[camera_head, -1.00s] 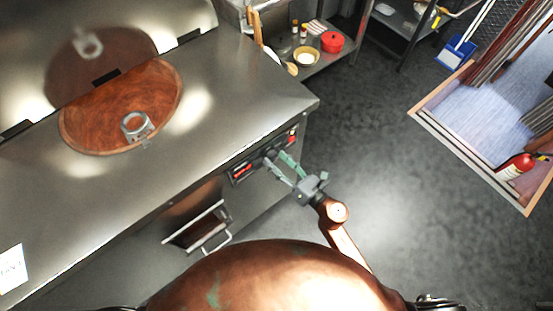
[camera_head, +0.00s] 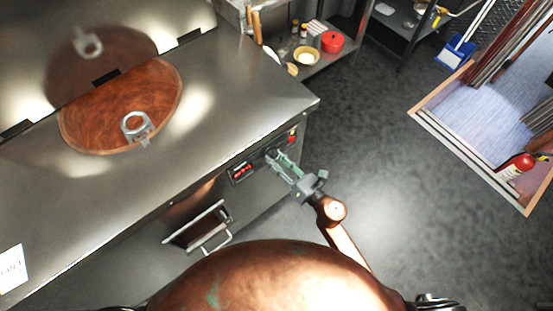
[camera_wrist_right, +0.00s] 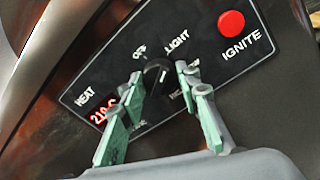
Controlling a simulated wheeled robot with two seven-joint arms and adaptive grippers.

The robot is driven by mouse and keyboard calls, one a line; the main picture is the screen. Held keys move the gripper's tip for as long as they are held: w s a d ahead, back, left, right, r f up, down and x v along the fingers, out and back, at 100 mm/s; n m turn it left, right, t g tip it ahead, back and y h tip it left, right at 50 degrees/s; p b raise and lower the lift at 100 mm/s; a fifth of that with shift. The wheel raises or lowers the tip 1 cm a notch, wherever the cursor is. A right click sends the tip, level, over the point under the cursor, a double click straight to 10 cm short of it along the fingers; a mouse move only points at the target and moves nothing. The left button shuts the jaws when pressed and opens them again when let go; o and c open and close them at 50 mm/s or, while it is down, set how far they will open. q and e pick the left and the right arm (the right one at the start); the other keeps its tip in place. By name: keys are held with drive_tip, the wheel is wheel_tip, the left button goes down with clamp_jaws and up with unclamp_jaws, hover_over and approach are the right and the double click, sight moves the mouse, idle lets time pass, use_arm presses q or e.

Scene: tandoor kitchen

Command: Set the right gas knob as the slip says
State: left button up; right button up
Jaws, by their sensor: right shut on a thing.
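The gas knob (camera_wrist_right: 155,72) is black and round, on a dark panel (camera_wrist_right: 196,20) in the right wrist view. OFF is printed at its upper left and LIGHT at its upper right; lower labels are partly hidden by the fingers. I cannot tell its pointer's setting for sure. My right gripper (camera_head: 277,158), with green fingers, is shut on the knob, one finger on each side; it also shows in the right wrist view (camera_wrist_right: 160,74). A white slip (camera_head: 12,268) lies on the counter at far left; its writing is too small to read. My left gripper is not in view.
A red IGNITE button (camera_wrist_right: 231,23) is right of the knob, and a lit red HEAT display (camera_wrist_right: 101,113) is left of it. A drawer-like door with a handle (camera_head: 218,246) is below the panel.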

drive_tip(key=shift+m, duration=0.3)
drive_tip(key=m, duration=0.2)
drive_tip(key=shift+m, duration=0.4)
drive_tip(key=m+p, duration=0.1)
drive_tip(key=m, duration=0.1)
drive_tip(key=shift+m, duration=0.4)
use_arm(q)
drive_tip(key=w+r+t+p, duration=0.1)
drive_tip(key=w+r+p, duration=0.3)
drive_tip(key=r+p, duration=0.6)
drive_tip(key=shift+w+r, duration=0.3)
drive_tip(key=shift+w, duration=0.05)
use_arm(e)
drive_tip(key=shift+s+a+f+m+t+h, duration=0.1)
drive_tip(key=shift+m+t+h, duration=0.2)
drive_tip(key=shift+m, duration=2.9)
drive_tip(key=shift+w+d+f+m+t+h, duration=0.1)
drive_tip(key=shift+m+t, duration=0.25)
drive_tip(key=shift+m, duration=2.85)
drive_tip(key=shift+s+a+f+m+t+h, duration=0.1)
drive_tip(key=shift+m+t+h, duration=0.2)
drive_tip(key=shift+m, duration=2.9)
